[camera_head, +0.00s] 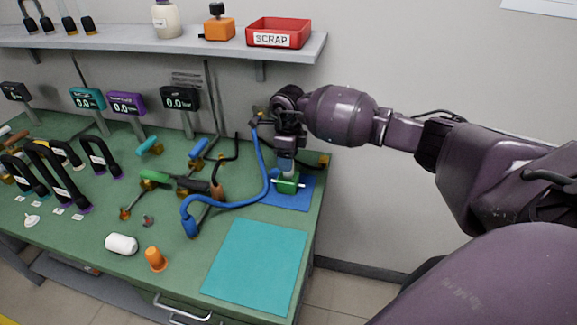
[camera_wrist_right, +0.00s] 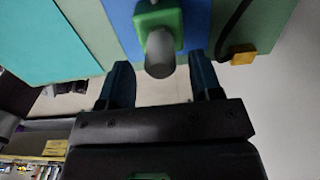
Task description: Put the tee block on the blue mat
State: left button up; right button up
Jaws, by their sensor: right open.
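The tee block is a green block with pale pipe stubs (camera_head: 287,184). It sits on the blue mat (camera_head: 293,203) near the right edge of the green bench. My right gripper (camera_head: 287,165) is just above the tee block, pointing down. In the right wrist view the tee block (camera_wrist_right: 172,22) stands on the blue mat (camera_wrist_right: 121,20), its grey stub pointing toward the space between the fingers. The right gripper (camera_wrist_right: 159,68) is open, and its fingers are apart from the stub. My left gripper is not in view.
A blue hose (camera_head: 228,205) curves across the bench left of the tee block. A teal mat (camera_head: 255,265) lies bare in front. A white cylinder (camera_head: 121,243) and an orange part (camera_head: 155,259) lie to the left. A shelf with a red scrap tray (camera_head: 250,38) is above.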

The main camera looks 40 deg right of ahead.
jog(key=shift+r, duration=1.5)
